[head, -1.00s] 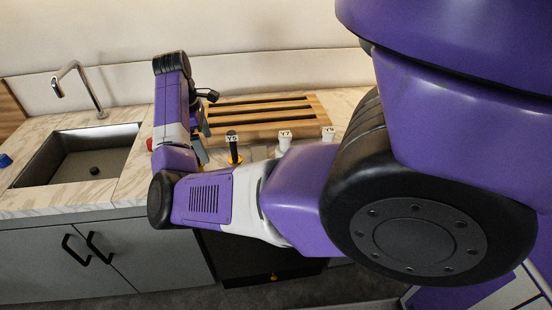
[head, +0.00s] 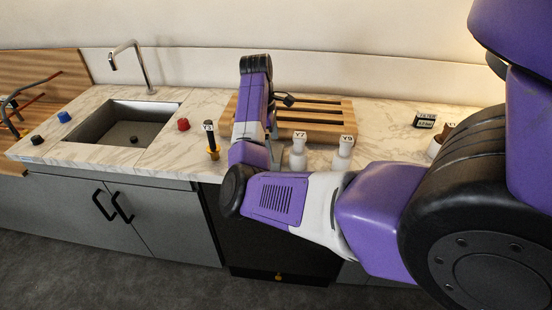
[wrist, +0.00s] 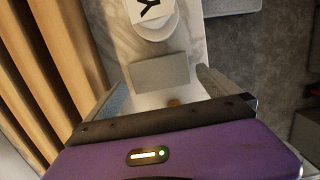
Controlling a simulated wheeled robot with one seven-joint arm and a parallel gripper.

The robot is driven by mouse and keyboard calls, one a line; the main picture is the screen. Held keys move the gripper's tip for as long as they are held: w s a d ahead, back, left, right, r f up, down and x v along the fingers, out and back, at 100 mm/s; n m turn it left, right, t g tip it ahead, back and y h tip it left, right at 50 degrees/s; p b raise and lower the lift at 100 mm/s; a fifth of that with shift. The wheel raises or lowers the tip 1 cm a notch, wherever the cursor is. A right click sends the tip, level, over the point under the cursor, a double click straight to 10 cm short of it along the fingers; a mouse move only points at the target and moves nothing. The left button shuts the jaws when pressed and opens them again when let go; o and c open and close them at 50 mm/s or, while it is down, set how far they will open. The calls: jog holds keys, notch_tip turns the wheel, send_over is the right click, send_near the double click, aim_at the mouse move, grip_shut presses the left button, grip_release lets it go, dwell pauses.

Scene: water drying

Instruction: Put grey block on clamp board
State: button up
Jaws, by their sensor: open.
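The grey block (wrist: 160,72) shows in the wrist view as a flat grey rectangle on the pale marbled counter. It lies between and just ahead of the two open fingertips of my gripper (wrist: 163,88), next to a white bottle. In the head view my gripper (head: 275,130) points down at the front left part of the clamp board. A narrow grey piece below it may be the block or a finger; I cannot tell. The clamp board (head: 335,130) is a slatted wooden board on the counter; its slats also fill the left of the wrist view (wrist: 50,70).
White bottles labelled Y7 (head: 298,158) and Y9 (head: 343,158) stand in front of the board, right of my gripper. A red knob (head: 183,124) and the sink (head: 128,131) are farther left. A small dark clock-like box (head: 424,121) is at right.

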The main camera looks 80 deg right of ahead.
aim_at(274, 153)
jog(key=shift+s+f+p, duration=0.2)
jog(key=shift+f, duration=0.9)
jog(key=shift+s+f+p, duration=0.15)
jog(key=shift+f+p, duration=0.05)
jog(key=shift+f, duration=0.9)
jog(key=c, duration=1.3)
jog(key=shift+d+r, duration=0.1)
jog(key=shift+c, duration=0.2)
